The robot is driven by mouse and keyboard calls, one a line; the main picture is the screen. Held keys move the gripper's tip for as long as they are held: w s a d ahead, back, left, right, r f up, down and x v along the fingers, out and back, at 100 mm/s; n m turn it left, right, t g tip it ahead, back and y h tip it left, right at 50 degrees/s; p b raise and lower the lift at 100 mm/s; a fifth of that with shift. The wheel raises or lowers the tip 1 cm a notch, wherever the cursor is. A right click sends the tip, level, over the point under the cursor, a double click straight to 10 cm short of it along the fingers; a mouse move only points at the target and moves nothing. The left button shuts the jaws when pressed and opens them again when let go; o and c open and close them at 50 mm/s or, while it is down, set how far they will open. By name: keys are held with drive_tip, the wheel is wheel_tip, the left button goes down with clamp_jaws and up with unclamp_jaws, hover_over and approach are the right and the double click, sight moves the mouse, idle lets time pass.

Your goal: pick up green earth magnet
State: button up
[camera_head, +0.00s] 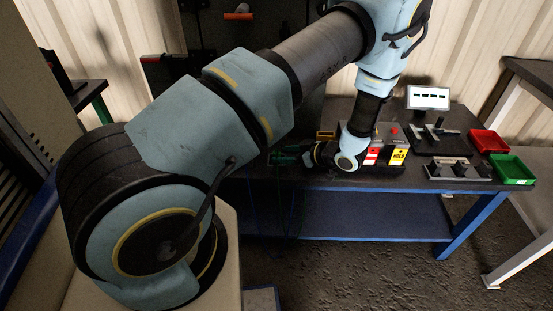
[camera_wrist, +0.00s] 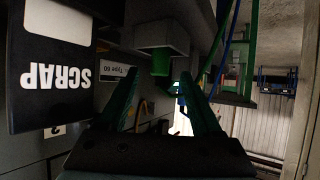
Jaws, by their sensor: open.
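A short green cylinder (camera_wrist: 160,62), which looks like the green earth magnet, shows in the wrist view on the face of a grey block (camera_wrist: 160,38). My gripper (camera_wrist: 159,80) is open, with one green finger on each side of the cylinder's line. The cylinder appears just beyond or level with the fingertips; I cannot tell the exact gap, and nothing is clamped. In the head view my gripper (camera_head: 285,158) is low over the left part of the bench, pointing left. I cannot make out the magnet there.
A black SCRAP panel (camera_wrist: 52,72) and a "Type 60" label (camera_wrist: 113,76) appear upside down in the wrist view. The bench (camera_head: 330,182) holds red and yellow labels (camera_head: 397,156), a small screen (camera_head: 428,97), a red tray (camera_head: 489,142) and a green tray (camera_head: 512,170).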

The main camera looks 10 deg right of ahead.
sight(277, 152)
drive_tip(key=shift+p+x, duration=0.5)
drive_tip(key=shift+x, duration=1.45)
drive_tip(key=shift+c, duration=0.3)
clamp_jaws()
